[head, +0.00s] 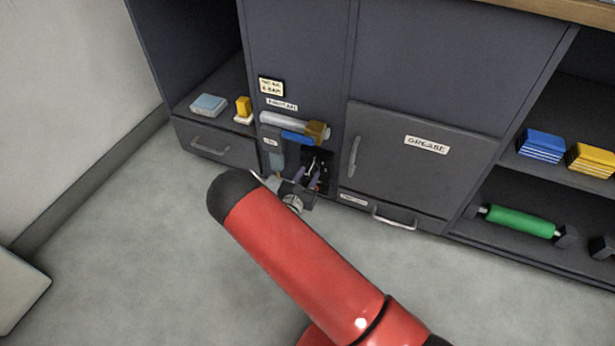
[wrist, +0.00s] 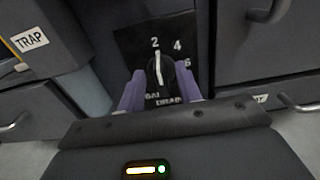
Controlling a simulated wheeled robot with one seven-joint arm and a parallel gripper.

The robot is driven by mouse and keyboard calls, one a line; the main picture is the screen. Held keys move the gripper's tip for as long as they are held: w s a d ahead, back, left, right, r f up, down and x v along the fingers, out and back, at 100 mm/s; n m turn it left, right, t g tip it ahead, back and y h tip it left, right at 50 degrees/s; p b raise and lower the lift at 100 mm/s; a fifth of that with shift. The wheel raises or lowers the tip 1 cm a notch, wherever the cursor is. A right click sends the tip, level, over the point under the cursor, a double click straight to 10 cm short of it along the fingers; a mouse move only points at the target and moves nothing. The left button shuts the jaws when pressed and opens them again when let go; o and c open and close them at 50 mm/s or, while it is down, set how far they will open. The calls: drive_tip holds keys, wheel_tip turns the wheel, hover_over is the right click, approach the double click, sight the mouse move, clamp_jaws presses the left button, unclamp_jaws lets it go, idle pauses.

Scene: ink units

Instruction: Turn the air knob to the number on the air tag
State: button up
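The dark air knob (wrist: 158,72) sits on a black dial plate (wrist: 130,42) in the wrist view. Its white pointer line points up, close to the 2; 4 and 6 are printed to the right, DRAIN below. My gripper (wrist: 160,76) has one purple finger on each side of the knob; whether both touch it I cannot tell. In the head view my gripper (head: 308,172) is at the dark recess low in the cabinet. A cream tag (head: 271,87) above seems to read 6 BAR, but its small print is blurred. A smaller label (head: 271,142) is unreadable.
A TRAP label (wrist: 31,39) is on a box left of the dial. A grey bar with a brown end (head: 317,131) and a blue handle (head: 297,138) jut out just above my gripper. The GREASE door (head: 415,160) is to the right. The floor in front is clear.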

drive_tip(key=shift+c, duration=0.4)
clamp_jaws()
drive_tip(key=shift+m, duration=0.4)
drive_tip(key=m+b, duration=0.1)
drive_tip(key=m, duration=0.2)
drive_tip(key=shift+d+f+b, duration=0.1)
drive_tip(key=shift+d+b, duration=0.05)
drive_tip(key=shift+b, duration=0.15)
drive_tip(key=shift+s+d+m+b, duration=0.1)
drive_tip(key=shift+m+b, duration=0.4)
drive_tip(key=shift+m, duration=0.75)
drive_tip(key=shift+s+d+m+b, duration=0.1)
drive_tip(key=shift+m+b, duration=0.4)
drive_tip(key=shift+m, duration=0.75)
drive_tip(key=shift+o, duration=0.4)
unclamp_jaws()
